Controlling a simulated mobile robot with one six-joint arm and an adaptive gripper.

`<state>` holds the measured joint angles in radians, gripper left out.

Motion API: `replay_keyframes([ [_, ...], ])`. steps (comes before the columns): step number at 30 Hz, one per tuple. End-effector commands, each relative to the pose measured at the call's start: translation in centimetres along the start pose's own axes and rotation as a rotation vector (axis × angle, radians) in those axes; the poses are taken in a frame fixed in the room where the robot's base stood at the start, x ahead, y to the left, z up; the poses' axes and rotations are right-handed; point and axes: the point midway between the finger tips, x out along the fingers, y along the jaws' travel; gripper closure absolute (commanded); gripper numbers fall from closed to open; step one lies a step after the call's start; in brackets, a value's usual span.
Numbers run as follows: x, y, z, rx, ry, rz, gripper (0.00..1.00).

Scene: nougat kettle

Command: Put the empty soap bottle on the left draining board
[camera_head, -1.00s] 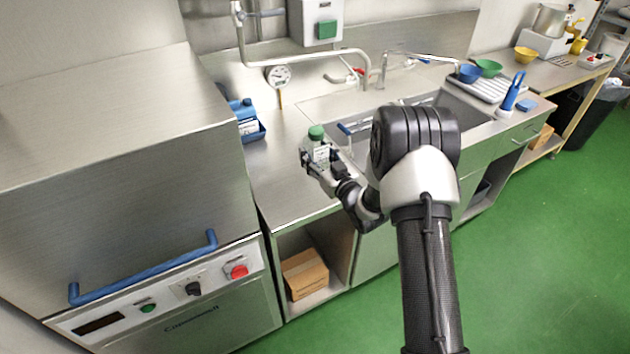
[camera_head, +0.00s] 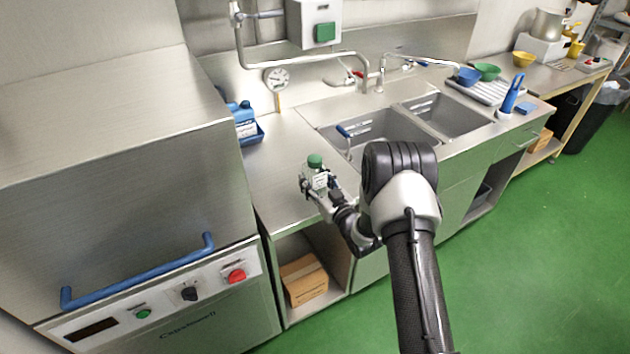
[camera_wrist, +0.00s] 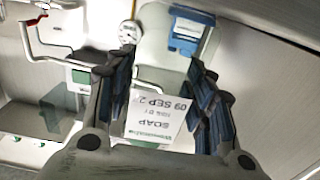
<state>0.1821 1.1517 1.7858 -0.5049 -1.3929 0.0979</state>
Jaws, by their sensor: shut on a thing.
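The soap bottle (camera_head: 316,173) is clear with a green cap and a white label, upright in the head view. My gripper (camera_head: 320,188) is shut on it from the front right. In the wrist view the fingers (camera_wrist: 160,105) flank the bottle's label (camera_wrist: 156,122), which reads SOAP upside down. The left draining board (camera_head: 268,185) is the steel top left of the sink. The bottle appears over its right part. I cannot tell whether its base touches the steel; my gripper hides the lower part.
A blue container (camera_head: 243,118) in a blue tray stands at the board's back left. The sink basins (camera_head: 375,130) lie to the right, with a blue-handled tool (camera_head: 347,140) at the left rim. The steel machine (camera_head: 130,140) borders the board on the left. The board's middle is clear.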

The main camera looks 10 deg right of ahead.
Motion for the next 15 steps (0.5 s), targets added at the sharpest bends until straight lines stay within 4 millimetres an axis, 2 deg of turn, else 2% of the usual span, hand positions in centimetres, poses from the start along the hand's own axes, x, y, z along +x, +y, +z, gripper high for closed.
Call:
replay_keyframes([
  [2, 0.00, 0.00, 0.38, 0.000, 0.000, 0.000, 0.74],
  [3, -0.01, -0.01, 0.37, 0.000, -0.001, 0.000, 0.50],
  [11, -0.01, -0.01, 0.27, 0.000, -0.001, 0.000, 0.33],
  [15, -0.01, -0.01, 0.27, 0.000, -0.001, 0.000, 0.31],
])
